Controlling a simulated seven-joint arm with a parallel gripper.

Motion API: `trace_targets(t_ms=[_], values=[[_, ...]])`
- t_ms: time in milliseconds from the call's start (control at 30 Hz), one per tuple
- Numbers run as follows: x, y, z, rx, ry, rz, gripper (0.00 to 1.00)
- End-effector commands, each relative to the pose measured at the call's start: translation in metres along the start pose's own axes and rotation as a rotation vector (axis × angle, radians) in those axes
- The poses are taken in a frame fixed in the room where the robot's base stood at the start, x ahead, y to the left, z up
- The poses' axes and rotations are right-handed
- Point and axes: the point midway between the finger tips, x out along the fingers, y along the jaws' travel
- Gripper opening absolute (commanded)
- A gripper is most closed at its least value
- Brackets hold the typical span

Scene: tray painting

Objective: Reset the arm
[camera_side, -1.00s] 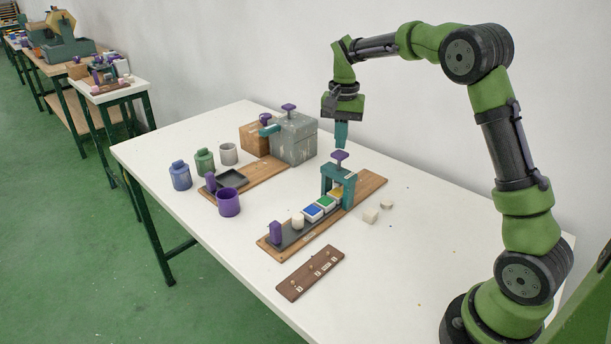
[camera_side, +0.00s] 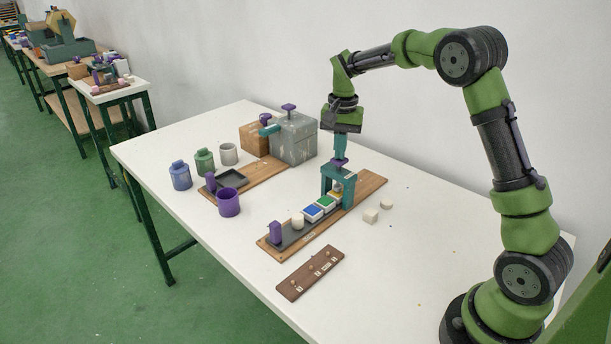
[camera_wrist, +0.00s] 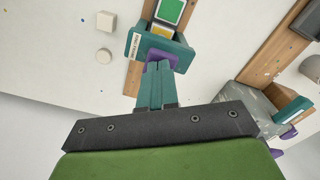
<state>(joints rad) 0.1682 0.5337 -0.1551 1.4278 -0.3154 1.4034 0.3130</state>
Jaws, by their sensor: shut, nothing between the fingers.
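My gripper (camera_side: 340,157) is shut and empty, pointing down. Its teal fingertips (camera_wrist: 155,66) meet the purple knob (camera_side: 338,162) on top of the teal press frame (camera_side: 325,184). The knob sits low, close to the frame's top. In the wrist view the purple knob (camera_wrist: 161,57) shows just past the fingertips, partly hidden by them. Under the frame a yellow tile (camera_wrist: 161,30) is partly covered. Green (camera_side: 325,203) and blue (camera_side: 312,213) tiles lie in the dark track in front of it.
Two small cream blocks (camera_side: 371,215) lie right of the press board. A brown peg strip (camera_side: 310,273) lies in front. A grey box (camera_side: 293,138) with a purple knob stands behind left. Several cups and jars stand at left. The table's right part is mostly clear.

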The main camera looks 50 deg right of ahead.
Motion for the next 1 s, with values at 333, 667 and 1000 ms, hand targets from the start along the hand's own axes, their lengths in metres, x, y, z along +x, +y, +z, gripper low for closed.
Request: trace_targets(t_ms=[333, 667, 1000], values=[[0.008, 0.000, 0.000, 0.001, -0.001, 0.001, 0.00], [0.007, 0.000, 0.000, 0.000, -0.001, 0.001, 0.00], [-0.009, 0.000, 0.000, 0.000, -0.001, 0.000, 0.00]])
